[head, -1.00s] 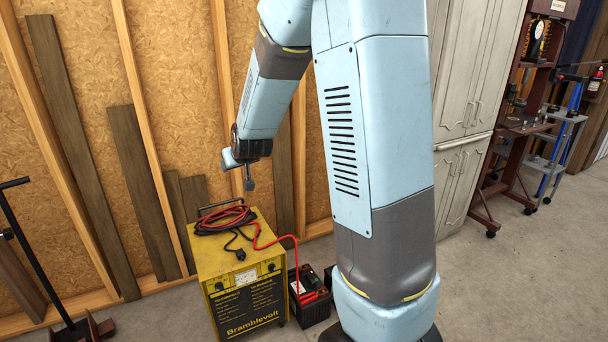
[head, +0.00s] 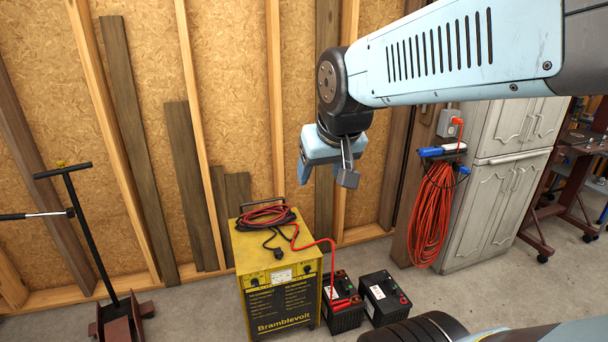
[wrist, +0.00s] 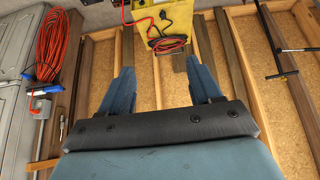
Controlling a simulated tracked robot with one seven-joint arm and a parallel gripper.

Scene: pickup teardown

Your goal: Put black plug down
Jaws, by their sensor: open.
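The black plug (head: 277,253) lies on top of the yellow Bramblevolt charger (head: 245,250), at the end of a black cord near the front edge. Black and red cables lie coiled behind it. My gripper (head: 326,178) is open and empty, in the air above and right of the charger, apart from the plug. In the wrist view my gripper's two blue fingers (wrist: 160,68) are spread with nothing between them.
Two black batteries (head: 382,297) stand right of the charger, red clamps on the nearer one. An orange cord (head: 432,215) hangs beside the grey cabinet (head: 495,180). A black T-handled stand (head: 95,245) is at left. Planks lean on the wall behind.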

